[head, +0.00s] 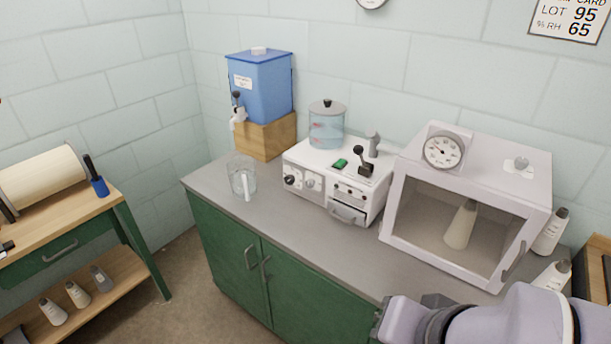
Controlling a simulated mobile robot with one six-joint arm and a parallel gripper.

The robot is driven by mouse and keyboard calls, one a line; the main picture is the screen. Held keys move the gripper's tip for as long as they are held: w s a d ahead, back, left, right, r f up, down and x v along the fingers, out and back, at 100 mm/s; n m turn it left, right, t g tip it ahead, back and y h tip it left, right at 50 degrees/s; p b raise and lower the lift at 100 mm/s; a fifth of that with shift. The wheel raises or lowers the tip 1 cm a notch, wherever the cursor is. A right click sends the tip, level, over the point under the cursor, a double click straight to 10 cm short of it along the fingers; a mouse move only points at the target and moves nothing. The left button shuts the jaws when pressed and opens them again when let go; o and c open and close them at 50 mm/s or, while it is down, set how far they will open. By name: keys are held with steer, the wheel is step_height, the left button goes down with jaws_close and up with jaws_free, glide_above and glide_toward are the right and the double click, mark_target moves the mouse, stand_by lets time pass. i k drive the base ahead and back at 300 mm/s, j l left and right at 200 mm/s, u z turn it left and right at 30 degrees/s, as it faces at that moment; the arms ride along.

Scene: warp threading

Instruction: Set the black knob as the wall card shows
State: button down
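The wall card (572,18) is at the top right, cut off by the picture's edge. It reads "LOT 95" and "% RH 65". A white machine (318,199) stands on the grey counter. A black knob (291,181) is at the left of its front face; its pointer is too small to read. A paler round dial or knob (310,184) is just right of it. Part of my arm shows at the bottom right, in front of the counter and well away from the black knob. My gripper's fingers are not visible.
A glass-fronted cabinet with a round gauge (444,151) stands right of the machine and holds a pale cone. A clear jug (242,177) and a blue water tank (260,88) are to the left. White bottles (551,231) stand at the right. The front counter strip is clear.

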mark_target(289, 178)
steer(key=i+j+z, duration=0.5)
steer(key=i+j, duration=0.5)
